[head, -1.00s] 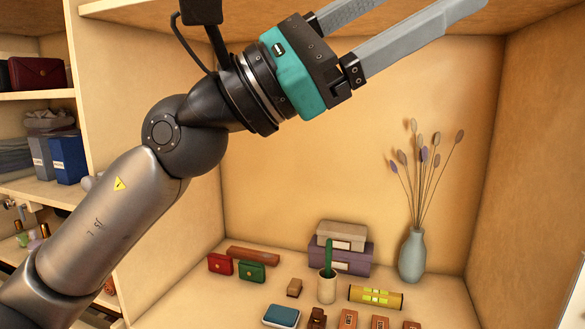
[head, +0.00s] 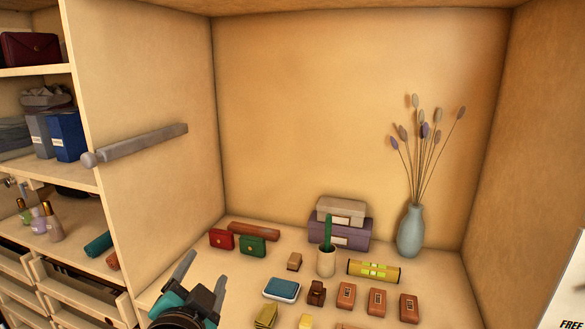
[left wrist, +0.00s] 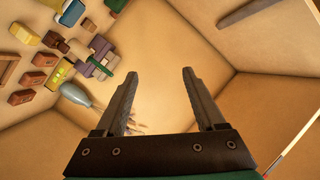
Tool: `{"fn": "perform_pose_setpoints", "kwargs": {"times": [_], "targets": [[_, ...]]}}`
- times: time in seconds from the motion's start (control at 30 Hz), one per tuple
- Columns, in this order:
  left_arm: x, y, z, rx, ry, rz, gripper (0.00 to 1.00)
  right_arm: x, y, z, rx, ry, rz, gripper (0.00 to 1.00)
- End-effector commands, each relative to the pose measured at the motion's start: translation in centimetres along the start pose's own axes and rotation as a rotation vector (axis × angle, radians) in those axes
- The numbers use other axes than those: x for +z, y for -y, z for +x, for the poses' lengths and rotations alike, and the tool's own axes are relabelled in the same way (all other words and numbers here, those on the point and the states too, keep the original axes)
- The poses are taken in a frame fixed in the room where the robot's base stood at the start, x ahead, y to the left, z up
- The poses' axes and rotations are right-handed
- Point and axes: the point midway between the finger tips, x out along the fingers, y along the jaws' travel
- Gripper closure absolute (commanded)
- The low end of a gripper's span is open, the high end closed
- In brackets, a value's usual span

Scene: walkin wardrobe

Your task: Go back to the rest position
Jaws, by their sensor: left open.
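My left gripper (head: 200,283) is low in the head view, at the left front of the open compartment. In the left wrist view its two fingers (left wrist: 156,90) stand wide apart with nothing between them. It is open and empty, apart from the small items on the shelf. My right gripper is not seen in either view.
A grey rod (head: 140,144) juts from the left wall. Small boxes stand front right.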

Motion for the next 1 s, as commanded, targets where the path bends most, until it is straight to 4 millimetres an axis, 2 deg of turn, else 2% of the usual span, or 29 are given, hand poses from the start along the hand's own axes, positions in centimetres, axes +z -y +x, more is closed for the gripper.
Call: {"fn": "perform_pose_setpoints", "kwargs": {"times": [0.03,0.1,0.23,0.4,0.6,0.7,0.87,1.0], "targets": [[3.0,-2.2,-1.1,0.073,0.093,-0.066,0.29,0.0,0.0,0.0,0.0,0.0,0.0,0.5],[6.9,-5.1,-2.9,0.168,0.226,-0.155,0.29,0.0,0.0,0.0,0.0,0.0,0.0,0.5],[12.8,-9.7,-7.5,0.318,0.463,-0.3,0.29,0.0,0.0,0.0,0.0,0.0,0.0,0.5],[17.7,-13.9,-13.9,0.456,0.717,-0.431,0.29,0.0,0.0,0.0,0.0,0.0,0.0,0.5],[21.1,-17.1,-21.4,0.576,0.979,-0.54,0.29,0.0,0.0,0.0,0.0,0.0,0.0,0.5],[23.2,-19.4,-19.7,0.575,0.974,-0.531,0.29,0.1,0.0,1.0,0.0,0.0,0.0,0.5],[26.6,-23.0,-18.3,0.584,0.988,-0.524,0.29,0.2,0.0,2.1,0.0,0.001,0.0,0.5],[30.4,-26.9,-17.4,0.594,1.004,-0.517,0.29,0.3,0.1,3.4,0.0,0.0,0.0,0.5]]}}
